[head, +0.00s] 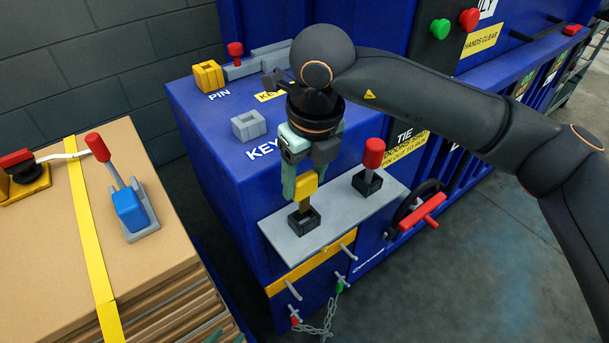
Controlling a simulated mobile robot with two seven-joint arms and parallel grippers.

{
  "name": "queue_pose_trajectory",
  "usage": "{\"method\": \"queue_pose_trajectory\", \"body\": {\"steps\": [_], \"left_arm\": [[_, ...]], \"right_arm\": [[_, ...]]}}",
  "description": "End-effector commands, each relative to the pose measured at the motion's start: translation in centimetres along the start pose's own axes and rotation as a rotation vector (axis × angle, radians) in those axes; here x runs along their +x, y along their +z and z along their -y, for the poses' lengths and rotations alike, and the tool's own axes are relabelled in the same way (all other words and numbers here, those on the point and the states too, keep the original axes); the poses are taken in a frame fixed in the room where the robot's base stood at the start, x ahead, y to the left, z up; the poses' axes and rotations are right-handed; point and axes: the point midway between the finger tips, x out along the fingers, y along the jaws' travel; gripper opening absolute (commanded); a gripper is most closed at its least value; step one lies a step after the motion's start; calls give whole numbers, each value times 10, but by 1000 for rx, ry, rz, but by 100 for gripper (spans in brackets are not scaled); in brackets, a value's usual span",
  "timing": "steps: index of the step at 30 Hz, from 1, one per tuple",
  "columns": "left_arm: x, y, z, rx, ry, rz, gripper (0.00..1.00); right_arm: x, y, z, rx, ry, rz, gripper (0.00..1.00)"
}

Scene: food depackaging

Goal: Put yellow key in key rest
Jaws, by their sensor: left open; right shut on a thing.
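The yellow key (305,187) stands upright at a black socket (303,220) on the grey plate. Its stem reaches down to the socket; I cannot tell how deep it sits. My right gripper (302,177) comes down from above and is shut on the key's head. My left gripper is not in view.
A red-knobbed lever (372,160) stands on the same grey plate, right of the key. A yellow block (209,75) sits by the PIN lettering. A cardboard stack (60,220) carries a blue-and-red lever device (130,205). A red-handled wheel (422,212) is on the machine's side.

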Motion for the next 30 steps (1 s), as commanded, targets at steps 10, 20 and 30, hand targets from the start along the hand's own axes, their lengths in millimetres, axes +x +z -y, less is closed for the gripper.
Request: {"method": "queue_pose_trajectory", "body": {"steps": [10,20,30], "left_arm": [[2,3,0,0,0,0,50],[4,4,0,0,0,0,50],[7,8,0,-1,0,2,50]], "right_arm": [[1,0,0,0,0,0,4],[0,0,0,0,0,0,4],[5,-1,0,0,0,0,4]]}}
